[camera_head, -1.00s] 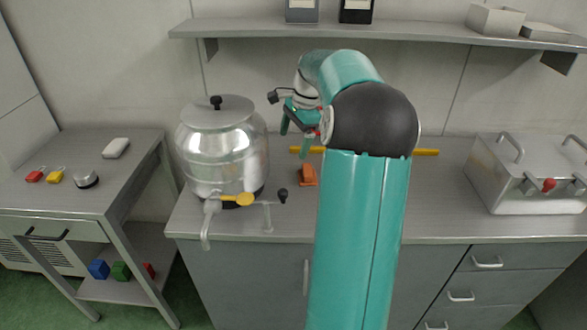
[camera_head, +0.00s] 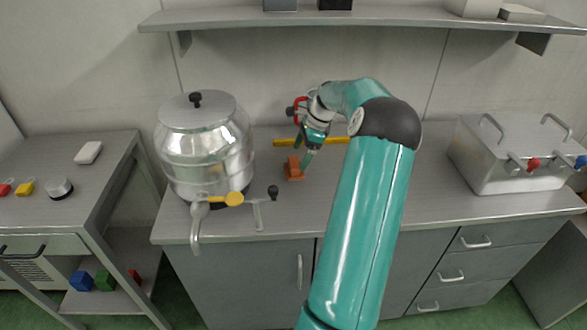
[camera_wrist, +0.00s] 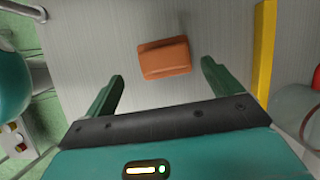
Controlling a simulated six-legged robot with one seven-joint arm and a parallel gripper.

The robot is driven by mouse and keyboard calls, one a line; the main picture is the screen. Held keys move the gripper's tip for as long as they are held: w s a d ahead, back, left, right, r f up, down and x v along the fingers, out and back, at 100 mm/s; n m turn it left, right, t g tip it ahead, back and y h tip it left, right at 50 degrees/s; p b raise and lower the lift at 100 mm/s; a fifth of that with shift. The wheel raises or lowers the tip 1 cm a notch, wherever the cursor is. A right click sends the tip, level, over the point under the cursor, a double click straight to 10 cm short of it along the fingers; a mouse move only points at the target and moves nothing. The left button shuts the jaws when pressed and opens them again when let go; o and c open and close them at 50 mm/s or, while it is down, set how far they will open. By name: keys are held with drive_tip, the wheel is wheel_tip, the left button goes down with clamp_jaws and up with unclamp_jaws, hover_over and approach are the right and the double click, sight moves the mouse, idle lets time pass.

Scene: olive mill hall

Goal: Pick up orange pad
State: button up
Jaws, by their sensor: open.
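The orange pad (camera_head: 294,169) lies on the grey counter, to the right of the metal urn in the head view. In the wrist view the orange pad (camera_wrist: 164,58) lies beyond the fingertips, roughly centred between them. My gripper (camera_head: 303,152) is open, pointing down over the counter close to the pad. In the wrist view my gripper (camera_wrist: 160,78) has its two green fingers spread with nothing between them. The height of the fingertips above the counter is hard to tell.
The urn (camera_head: 205,150) with its tap stands left of the pad. A yellow bar (camera_head: 330,141) lies behind the pad, and right of it in the wrist view (camera_wrist: 264,45). A metal box (camera_head: 500,165) stands at right. A shelf (camera_head: 360,17) hangs above.

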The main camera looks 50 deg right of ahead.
sight(294, 162)
drive_tip(key=x, duration=0.5)
drive_tip(key=shift+w, duration=0.3)
drive_tip(key=c, duration=0.8)
drive_tip(key=shift+c, duration=0.2)
drive_tip(key=shift+r, duration=0.15)
drive_tip(key=shift+r, duration=0.65)
drive_tip(key=s+a+r, duration=0.4)
drive_tip(key=s+r, duration=0.7)
drive_tip(key=s, duration=0.1)
drive_tip(key=shift+s, duration=0.3)
drive_tip(key=shift+s+a+r, duration=0.15)
drive_tip(key=shift+s+r, duration=0.05)
drive_tip(key=shift+s, duration=0.15)
drive_tip(key=shift+c, duration=0.8)
